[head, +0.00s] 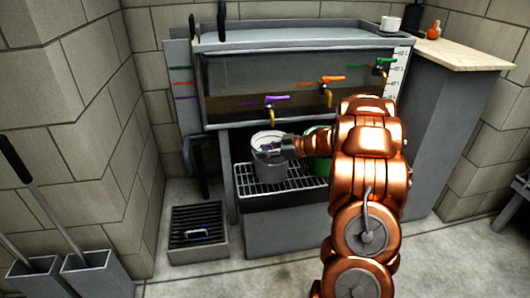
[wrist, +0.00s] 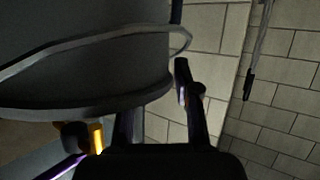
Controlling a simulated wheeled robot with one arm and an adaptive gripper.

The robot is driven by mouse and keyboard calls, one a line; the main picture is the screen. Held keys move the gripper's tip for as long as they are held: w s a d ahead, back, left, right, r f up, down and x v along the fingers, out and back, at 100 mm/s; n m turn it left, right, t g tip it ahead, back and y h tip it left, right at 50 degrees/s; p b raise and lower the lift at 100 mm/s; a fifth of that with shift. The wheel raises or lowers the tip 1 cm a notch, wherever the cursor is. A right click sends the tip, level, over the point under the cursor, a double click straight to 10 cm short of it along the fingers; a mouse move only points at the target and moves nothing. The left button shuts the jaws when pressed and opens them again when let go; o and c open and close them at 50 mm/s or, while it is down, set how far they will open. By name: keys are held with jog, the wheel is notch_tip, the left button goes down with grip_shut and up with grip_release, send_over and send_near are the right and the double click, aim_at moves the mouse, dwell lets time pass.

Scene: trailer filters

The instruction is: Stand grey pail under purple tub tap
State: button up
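The grey pail (head: 266,172) stands upright, apparently on the grate below the purple tap (head: 271,100) of the tub. My gripper (head: 279,148) reaches in from the right at the pail's upper part. In the wrist view the pail (wrist: 80,60) fills the upper left, with its wire handle across it. One finger of my gripper (wrist: 155,100) passes behind the pail's rim and its tip is hidden. The other finger is outside, close to the wall. I cannot tell whether they pinch it. The purple tap (wrist: 62,168) shows below the rim there, with its yellow spout.
A green pail (head: 319,143) stands close to the right, partly behind my arm. Orange (head: 326,79) and green (head: 382,64) taps are further right on the tub (head: 300,40). A floor drain box (head: 197,250) lies at left. Bins with long handles (head: 88,275) stand at far left.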

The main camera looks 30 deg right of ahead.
jog(key=p+v, duration=0.4)
jog(key=v, duration=0.8)
jog(key=w+d+r+m+h, duration=0.3)
jog(key=w+r+m+h, duration=0.2)
jog(key=w+r+h, duration=0.5)
jog(key=s+a+f+m+g+y, duration=0.1)
jog(key=s+a+g, duration=0.4)
jog(key=s+a, duration=0.7)
jog(key=s+a+f+m+g, duration=0.1)
jog(key=s+a+f+g, duration=0.3)
jog(key=s+a, duration=0.8)
jog(key=s+a+f+g+y, duration=0.1)
jog(key=s+a+g, duration=0.5)
jog(key=s+a, duration=0.6)
jog(key=s+f, duration=0.1)
jog(key=s, duration=0.8)
jog(key=shift+a+f+m+y, duration=0.25)
jog(key=shift+f+m+y, duration=0.05)
jog(key=shift+f+m, duration=0.1)
jog(key=shift+r, duration=0.1)
